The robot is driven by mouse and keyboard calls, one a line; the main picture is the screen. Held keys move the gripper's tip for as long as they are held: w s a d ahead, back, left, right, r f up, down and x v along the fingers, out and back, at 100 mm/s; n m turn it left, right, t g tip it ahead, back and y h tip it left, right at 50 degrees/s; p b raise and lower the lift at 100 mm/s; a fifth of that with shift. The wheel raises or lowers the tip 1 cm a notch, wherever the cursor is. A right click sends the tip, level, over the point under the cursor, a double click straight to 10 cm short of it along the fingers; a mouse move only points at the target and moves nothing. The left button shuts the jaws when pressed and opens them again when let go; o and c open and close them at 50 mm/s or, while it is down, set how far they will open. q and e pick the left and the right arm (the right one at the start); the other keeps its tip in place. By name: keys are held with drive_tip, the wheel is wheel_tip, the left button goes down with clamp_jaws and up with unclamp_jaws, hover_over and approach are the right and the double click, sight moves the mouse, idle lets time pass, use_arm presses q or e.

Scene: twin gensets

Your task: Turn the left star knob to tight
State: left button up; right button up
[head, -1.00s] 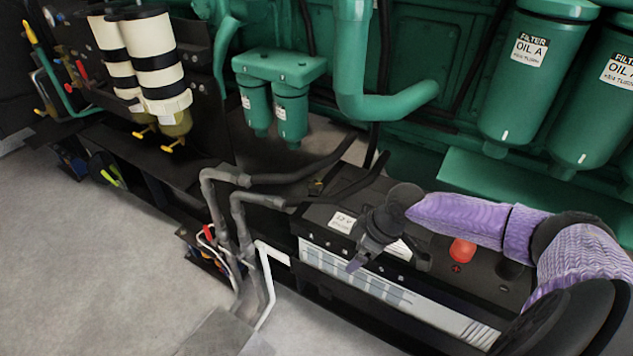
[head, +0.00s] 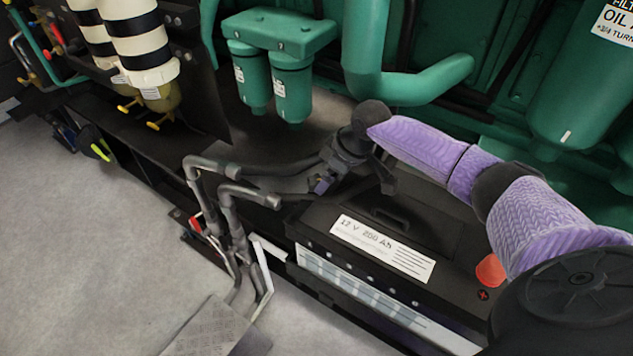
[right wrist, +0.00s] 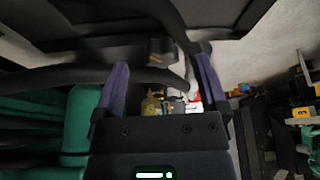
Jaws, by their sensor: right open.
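I cannot make out the left star knob with certainty. In the right wrist view a dark blocky part (right wrist: 161,50) and a brass-coloured fitting (right wrist: 152,106) show between and beyond my fingers, but they are blurred and partly covered. My right gripper (head: 354,186) is open above the back left part of the black battery (head: 420,215), near the ends of two dark cables. Its two purple-padded fingers also show in the right wrist view (right wrist: 160,64), apart and with nothing visibly held. My left gripper is not in view.
Dark cables (head: 270,168) run left from beside my gripper into grey elbow pipes (head: 232,195). A red cap (head: 491,270) sits on the battery's right side. Green twin filters (head: 292,92) and a thick green pipe (head: 400,88) stand behind. The floor (head: 90,250) at left is clear.

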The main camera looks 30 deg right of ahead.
sight(316, 180)
drive_tip(key=shift+w+a+f+b, duration=0.15)
drive_tip(key=shift+w+a+b, duration=0.25)
drive_tip(key=shift+w, duration=0.45)
drive_tip(key=shift+b+x, duration=0.65)
drive_tip(key=shift+x, duration=0.45)
drive_tip(key=shift+a+f, duration=0.1)
drive_tip(key=shift+f, duration=0.15)
drive_tip(key=shift+w, duration=0.1)
clamp_jaws()
drive_tip(key=shift+r, duration=0.1)
